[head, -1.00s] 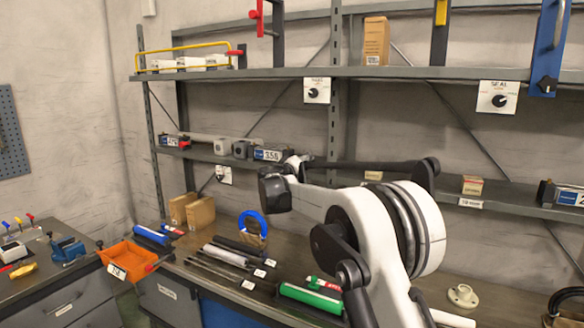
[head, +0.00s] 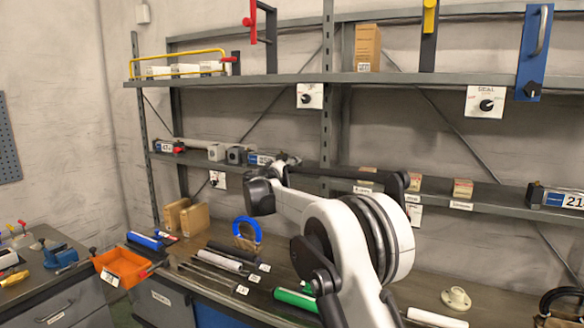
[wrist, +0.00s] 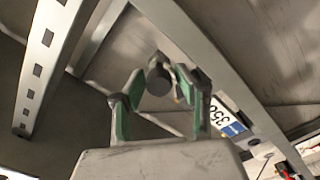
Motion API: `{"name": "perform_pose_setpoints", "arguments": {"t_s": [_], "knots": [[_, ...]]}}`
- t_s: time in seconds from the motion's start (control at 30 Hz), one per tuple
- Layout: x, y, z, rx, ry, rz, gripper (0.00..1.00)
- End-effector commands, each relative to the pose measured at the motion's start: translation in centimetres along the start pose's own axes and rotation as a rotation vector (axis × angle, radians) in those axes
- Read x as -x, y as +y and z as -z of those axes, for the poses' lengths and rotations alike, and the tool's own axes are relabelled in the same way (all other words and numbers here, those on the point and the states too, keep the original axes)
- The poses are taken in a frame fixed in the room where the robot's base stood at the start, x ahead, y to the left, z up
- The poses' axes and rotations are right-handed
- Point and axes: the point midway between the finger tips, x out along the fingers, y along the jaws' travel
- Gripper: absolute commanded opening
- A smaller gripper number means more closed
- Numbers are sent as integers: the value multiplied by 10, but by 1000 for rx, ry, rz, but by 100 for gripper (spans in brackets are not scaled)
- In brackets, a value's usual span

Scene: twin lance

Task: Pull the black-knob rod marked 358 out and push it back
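The label 358 (wrist: 228,118) shows on a blue-and-white plate at the right of the wrist view. A dark round knob (wrist: 158,80) lies between the tips of my gripper (wrist: 160,92). Its green-padded fingers stand apart on either side of it, and I see no clear contact. In the head view my gripper end is at the middle shelf, in front of the blue-labelled unit (head: 256,159). My arm hides the knob there, and the number is hard to read.
A red-knobbed unit (head: 179,150) sits further left on the middle shelf (head: 480,198). A unit marked 21 (head: 560,198) is at the far right. Small boxes (head: 463,187) stand right of my arm. The bench below holds a blue ring tool (head: 247,220) and an orange tray (head: 122,264).

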Motion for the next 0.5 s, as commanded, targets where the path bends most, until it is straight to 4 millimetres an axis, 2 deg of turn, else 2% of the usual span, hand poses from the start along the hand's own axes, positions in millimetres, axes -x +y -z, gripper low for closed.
{"name": "perform_pose_setpoints", "arguments": {"t_s": [0.17,0.5], "knots": [[24,0,1,0,2,2,31],[90,0,1,0,2,2,31]]}}
